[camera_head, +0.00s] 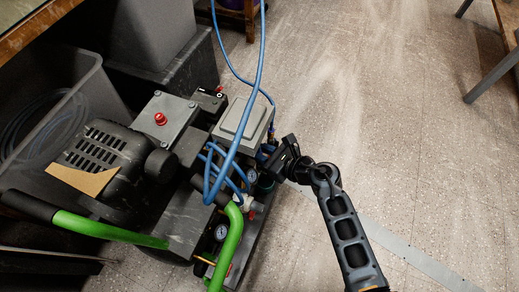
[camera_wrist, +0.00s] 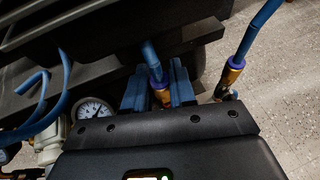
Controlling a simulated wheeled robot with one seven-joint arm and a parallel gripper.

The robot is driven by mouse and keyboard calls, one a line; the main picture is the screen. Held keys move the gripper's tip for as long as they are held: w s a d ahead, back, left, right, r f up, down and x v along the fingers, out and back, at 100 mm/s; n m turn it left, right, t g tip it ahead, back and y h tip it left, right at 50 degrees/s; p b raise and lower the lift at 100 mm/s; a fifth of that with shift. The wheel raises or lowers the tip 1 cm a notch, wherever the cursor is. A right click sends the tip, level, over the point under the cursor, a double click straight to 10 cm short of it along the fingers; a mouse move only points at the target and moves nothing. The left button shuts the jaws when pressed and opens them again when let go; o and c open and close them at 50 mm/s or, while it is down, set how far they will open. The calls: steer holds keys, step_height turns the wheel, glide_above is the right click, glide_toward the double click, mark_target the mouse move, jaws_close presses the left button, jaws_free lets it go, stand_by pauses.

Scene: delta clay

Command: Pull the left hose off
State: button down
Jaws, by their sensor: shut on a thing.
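The left blue hose (camera_wrist: 152,58) ends in a purple and brass fitting (camera_wrist: 163,93) in the wrist view. My gripper (camera_wrist: 157,80) is shut on it, with one blue finger on each side of the fitting. The lower end of the fitting is hidden by my gripper's body. The right blue hose (camera_wrist: 260,32), with a similar fitting (camera_wrist: 233,68), stands apart to the right of the fingers. In the head view my gripper (camera_head: 268,160) is at the right side of the compressor (camera_head: 185,150); its fingertips and the held hose are hard to make out there.
A pressure gauge (camera_wrist: 93,108) and a loop of blue hose (camera_wrist: 35,110) are left of my gripper in the wrist view. A grey box (camera_head: 242,122) and a green handle (camera_head: 230,245) are close by in the head view. The floor (camera_head: 400,140) to the right is clear.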

steer(key=shift+w+a+r, duration=0.15)
steer(key=shift+r, duration=0.1)
steer(key=c, duration=1)
jaws_free()
steer(key=shift+f, duration=0.1)
steer(key=shift+o, duration=0.2)
steer(key=p+v, duration=0.2)
steer(key=v, duration=0.6)
steer(key=shift+p, duration=0.4)
